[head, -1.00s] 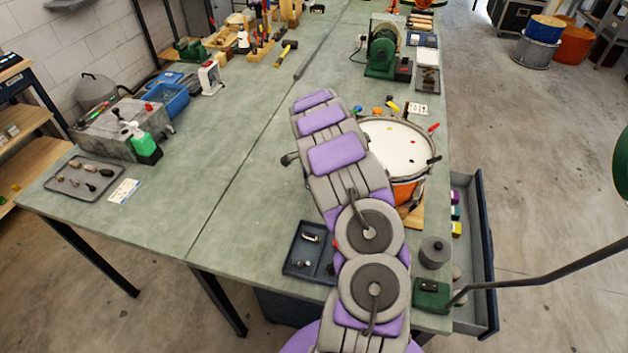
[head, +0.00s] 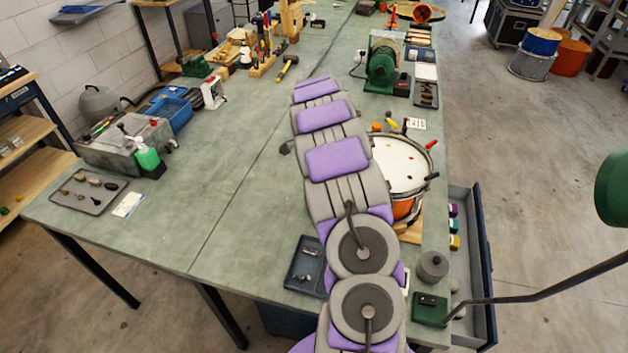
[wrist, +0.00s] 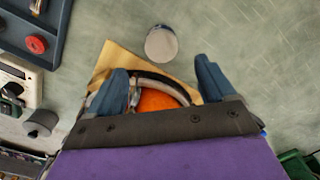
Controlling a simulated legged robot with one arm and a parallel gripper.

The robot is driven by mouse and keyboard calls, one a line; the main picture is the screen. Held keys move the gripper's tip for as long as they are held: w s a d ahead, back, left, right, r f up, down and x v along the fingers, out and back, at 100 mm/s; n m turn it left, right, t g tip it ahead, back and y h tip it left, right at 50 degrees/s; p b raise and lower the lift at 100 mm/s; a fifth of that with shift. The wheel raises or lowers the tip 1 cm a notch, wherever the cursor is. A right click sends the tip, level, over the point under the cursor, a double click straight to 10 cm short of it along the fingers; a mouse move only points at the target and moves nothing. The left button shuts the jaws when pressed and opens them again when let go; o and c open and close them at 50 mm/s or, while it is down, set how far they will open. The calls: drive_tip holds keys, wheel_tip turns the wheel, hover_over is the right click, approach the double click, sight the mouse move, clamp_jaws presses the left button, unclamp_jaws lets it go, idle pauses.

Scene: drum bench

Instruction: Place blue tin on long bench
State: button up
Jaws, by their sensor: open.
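The long bench (head: 235,160) has a worn green top and runs away from me in the head view. My gripper (wrist: 167,90) is open in the wrist view, its two blue-grey fingers apart with nothing gripped. Behind and between the fingers show an orange drum and its rim. A small teal container (head: 454,226) is in the open drawer. My arm hides part of the bench in the head view.
The open drawer (head: 487,270) juts out at the bench's right side. A drum (head: 400,165) stands beside my arm. A dark tray (head: 301,281) lies near the front edge. A green grinder (head: 382,68) stands farther back. The bench's left middle is clear.

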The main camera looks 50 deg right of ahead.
drive_tip(key=s+a+r+n+g, duration=0.1)
drive_tip(key=s+a+r+n, duration=0.35)
drive_tip(key=a+r, duration=0.5)
drive_tip(key=s+a+r+n, duration=0.4)
drive_tip(key=a+r+n, duration=0.15)
drive_tip(key=a, duration=0.75)
drive_tip(key=s+a+n, duration=0.5)
drive_tip(key=s+a, duration=0.4)
drive_tip(key=s, duration=0.2)
drive_tip(key=s+a+r+n, duration=0.1)
drive_tip(key=s+a+n, duration=0.5)
drive_tip(key=s, duration=0.5)
drive_tip(key=a, duration=0.2)
drive_tip(key=shift+s+a+n+g, duration=0.25)
drive_tip(key=shift+a+n+g, duration=0.05)
drive_tip(key=shift+a+g, duration=0.1)
